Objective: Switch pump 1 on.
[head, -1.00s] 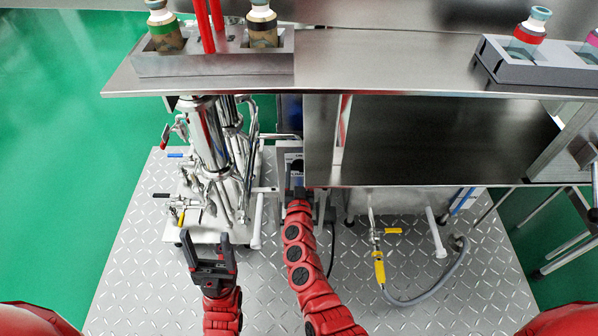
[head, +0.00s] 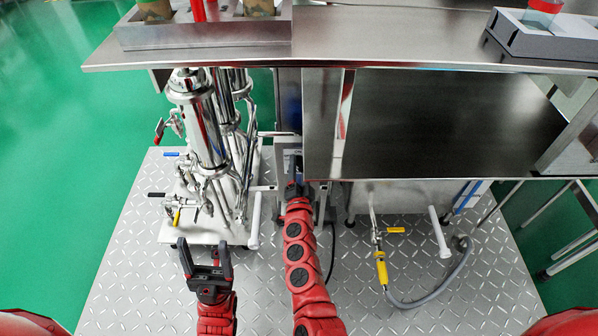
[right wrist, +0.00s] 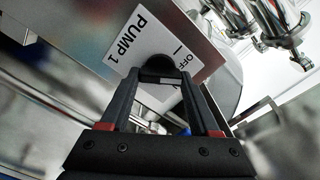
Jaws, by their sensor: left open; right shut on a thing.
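The white PUMP 1 label (right wrist: 140,38) shows in the right wrist view, tilted, with an OFF mark on it. A black round knob (right wrist: 157,66) sits on this label. My right gripper (right wrist: 160,76) is shut on the knob, with a fingertip on either side of it. The fingers hide part of the label, and I cannot tell clearly where the knob points. In the head view my right gripper (head: 297,190) reaches under the steel top's front edge. My left gripper (head: 204,258) is open and empty above the floor plate.
Steel columns and pipes with valves (head: 205,135) stand left of my right arm. A steel cabinet top (head: 430,125) overhangs on the right. A grey hose (head: 425,298) with a yellow-handled valve lies on the diamond-plate floor (head: 150,290). A steel shelf (head: 390,48) crosses the back.

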